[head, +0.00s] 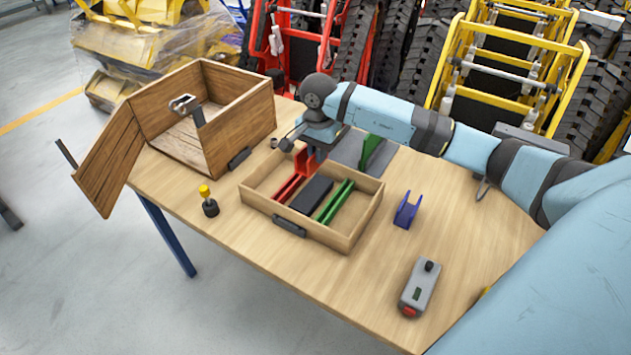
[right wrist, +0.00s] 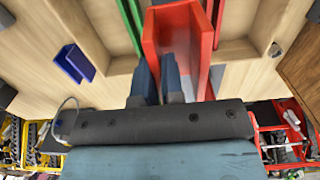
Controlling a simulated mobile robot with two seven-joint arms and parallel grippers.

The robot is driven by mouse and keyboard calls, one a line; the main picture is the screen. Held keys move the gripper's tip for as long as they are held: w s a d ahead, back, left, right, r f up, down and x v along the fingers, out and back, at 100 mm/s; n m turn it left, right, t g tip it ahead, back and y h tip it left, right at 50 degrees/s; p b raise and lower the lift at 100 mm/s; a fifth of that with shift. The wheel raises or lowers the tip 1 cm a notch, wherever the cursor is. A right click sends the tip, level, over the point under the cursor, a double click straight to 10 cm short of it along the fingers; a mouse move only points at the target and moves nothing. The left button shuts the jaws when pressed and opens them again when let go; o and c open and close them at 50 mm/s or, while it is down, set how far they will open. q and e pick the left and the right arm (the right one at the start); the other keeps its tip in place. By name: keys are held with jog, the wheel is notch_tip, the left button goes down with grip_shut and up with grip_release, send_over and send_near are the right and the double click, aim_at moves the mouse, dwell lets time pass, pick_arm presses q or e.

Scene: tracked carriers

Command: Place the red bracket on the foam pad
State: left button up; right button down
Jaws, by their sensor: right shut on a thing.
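The red bracket (head: 304,161) is upright at the back of the shallow wooden tray (head: 341,239), by the red rails (head: 286,188). My right gripper (head: 317,150) is shut on it from above. In the right wrist view the bracket (right wrist: 201,48) is at the fingertips (right wrist: 158,62). I cannot tell whether it touches the tray floor. A flat dark grey pad (head: 346,151), likely the foam pad, lies behind the tray, partly hidden by my gripper and the tray wall. A green bracket (head: 371,150) stands at its right side. My left gripper is not in view.
The tray also holds a black block (head: 312,194) and green rails (head: 336,202). A blue bracket (head: 406,210) and a grey device (head: 419,285) are to its right.

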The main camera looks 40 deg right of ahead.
notch_tip(320, 180, down, 10)
jog(key=shift+r, duration=0.25)
jog(key=shift+w+f, duration=0.1)
jog(key=shift+f, duration=0.25)
jog(key=shift+f, duration=0.2)
jog(key=c, duration=1.2)
grip_release()
jog(key=shift+c, duration=0.2)
jog(key=shift+r, duration=0.15)
